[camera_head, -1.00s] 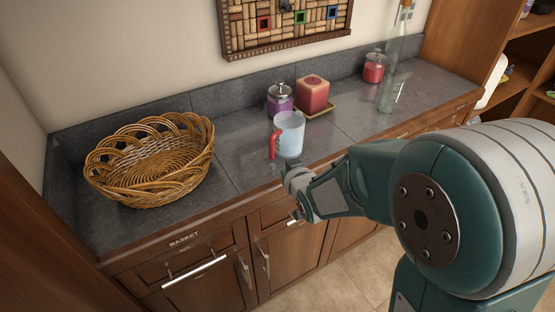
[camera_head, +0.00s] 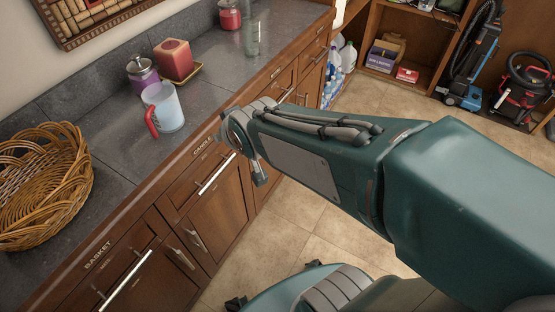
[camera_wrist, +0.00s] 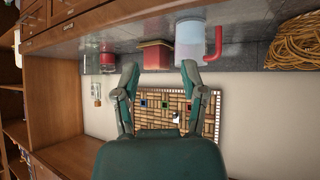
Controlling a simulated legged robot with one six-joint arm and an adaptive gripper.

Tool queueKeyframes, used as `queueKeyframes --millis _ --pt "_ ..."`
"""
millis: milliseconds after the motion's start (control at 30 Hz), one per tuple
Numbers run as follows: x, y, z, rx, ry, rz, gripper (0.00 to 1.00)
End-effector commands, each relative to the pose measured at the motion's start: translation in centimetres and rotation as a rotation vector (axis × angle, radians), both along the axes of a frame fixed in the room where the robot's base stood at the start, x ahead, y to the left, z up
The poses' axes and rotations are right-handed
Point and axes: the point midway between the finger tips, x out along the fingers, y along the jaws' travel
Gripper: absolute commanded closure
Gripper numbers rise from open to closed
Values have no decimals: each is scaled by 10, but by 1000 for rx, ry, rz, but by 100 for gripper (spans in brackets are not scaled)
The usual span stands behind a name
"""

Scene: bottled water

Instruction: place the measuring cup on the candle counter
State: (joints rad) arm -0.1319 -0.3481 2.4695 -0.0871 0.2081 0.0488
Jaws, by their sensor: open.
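The measuring cup (camera_head: 163,108), translucent with a red handle, stands upright on the grey counter (camera_head: 112,128) near the front edge, by the cabinet labelled CANDLE. It also shows in the wrist view (camera_wrist: 190,42), which is upside down. My gripper (camera_wrist: 159,68) is open and empty, its two fingers apart, with the cup beyond the right fingertip and not between them. In the head view my gripper is mostly hidden by the wrist, in front of the counter edge and to the right of the cup.
Behind the cup stand a purple jar (camera_head: 142,74) and a red candle (camera_head: 174,58) on a small tray. A wicker basket (camera_head: 40,185) sits at the left. A clear bottle (camera_head: 251,37) and a red jar (camera_head: 229,14) stand further right. Open tiled floor (camera_head: 310,210) lies before the cabinets.

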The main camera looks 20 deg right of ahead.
Motion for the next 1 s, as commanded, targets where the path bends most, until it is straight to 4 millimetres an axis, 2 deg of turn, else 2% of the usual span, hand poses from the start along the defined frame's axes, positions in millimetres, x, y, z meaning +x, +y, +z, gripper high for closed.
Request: queueKeyframes --millis 33,200,300,400,533,1000 --pt "-18 -11 10 0 32 -32 45" --pt "-83 -36 24 1 182 -107 45" --pt "-115 -43 28 9 254 -134 45" --pt "-136 -46 29 14 302 -146 45" --pt "-144 -46 29 16 324 -150 45" --pt "-143 -46 29 15 323 -149 45"
